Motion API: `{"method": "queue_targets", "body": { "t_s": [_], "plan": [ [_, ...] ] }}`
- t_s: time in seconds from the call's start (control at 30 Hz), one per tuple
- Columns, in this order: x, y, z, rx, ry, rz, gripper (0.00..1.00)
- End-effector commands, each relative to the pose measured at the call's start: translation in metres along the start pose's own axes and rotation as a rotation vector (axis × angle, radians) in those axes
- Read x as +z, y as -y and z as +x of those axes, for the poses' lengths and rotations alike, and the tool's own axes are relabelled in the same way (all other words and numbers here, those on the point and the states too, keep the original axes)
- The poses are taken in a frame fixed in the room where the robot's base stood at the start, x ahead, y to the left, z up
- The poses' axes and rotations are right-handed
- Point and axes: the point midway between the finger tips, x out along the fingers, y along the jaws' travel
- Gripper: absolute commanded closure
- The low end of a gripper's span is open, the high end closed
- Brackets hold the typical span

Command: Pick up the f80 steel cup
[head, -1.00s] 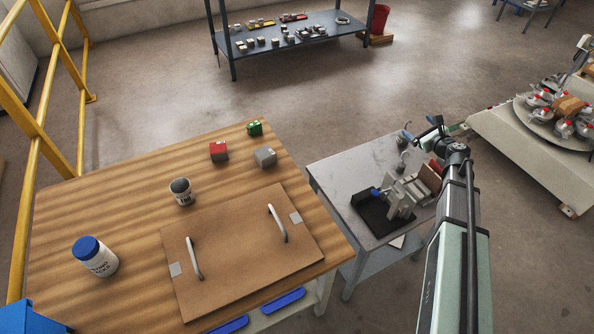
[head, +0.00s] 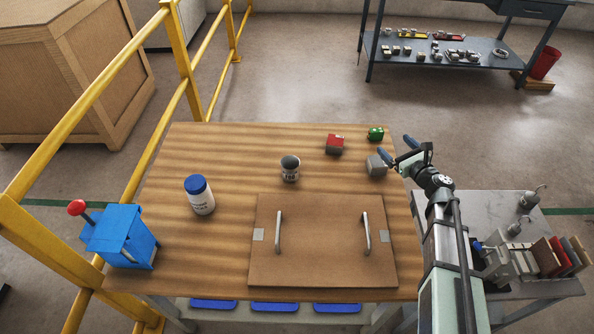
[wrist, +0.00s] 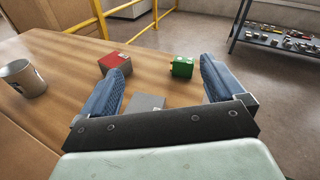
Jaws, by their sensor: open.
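The steel cup (head: 290,168) stands upright on the wooden table (head: 235,150), behind the brown board. It is grey metal with dark lettering on its side, too small to read for sure. In the wrist view the cup (wrist: 22,78) is at the far left, outside my fingers. My gripper (head: 396,146) is open and empty above the table's right edge, well to the right of the cup. In the wrist view its two blue fingers (wrist: 165,88) are spread wide, with a grey block (wrist: 146,103) partly hidden below between them.
A red block (head: 335,144) and a green block (head: 376,134) stand near my gripper, beside the grey block (head: 376,166). A board with two handles (head: 322,262) lies in front of the cup. A blue-lidded white jar (head: 200,196) stands to its left. Table between jar and cup is bare.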

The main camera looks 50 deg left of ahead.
Motion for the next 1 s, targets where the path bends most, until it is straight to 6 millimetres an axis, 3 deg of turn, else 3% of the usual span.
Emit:
{"method": "queue_targets", "body": {
  "t_s": [0.03, 0.3, 0.5, 0.6, 0.8, 1.0],
  "plan": [
    [0.006, -0.025, 0.012, 0.033, 0.013, 0.009, 0.04],
    [0.036, -0.143, 0.057, 0.189, 0.08, 0.068, 0.04],
    [0.056, -0.227, 0.077, 0.296, 0.119, 0.111, 0.04],
    [0.063, -0.259, 0.081, 0.336, 0.133, 0.128, 0.04],
    [0.071, -0.293, 0.085, 0.38, 0.147, 0.148, 0.04],
    [0.058, -0.301, 0.088, 0.387, 0.148, 0.154, 0.04]
  ]
}}
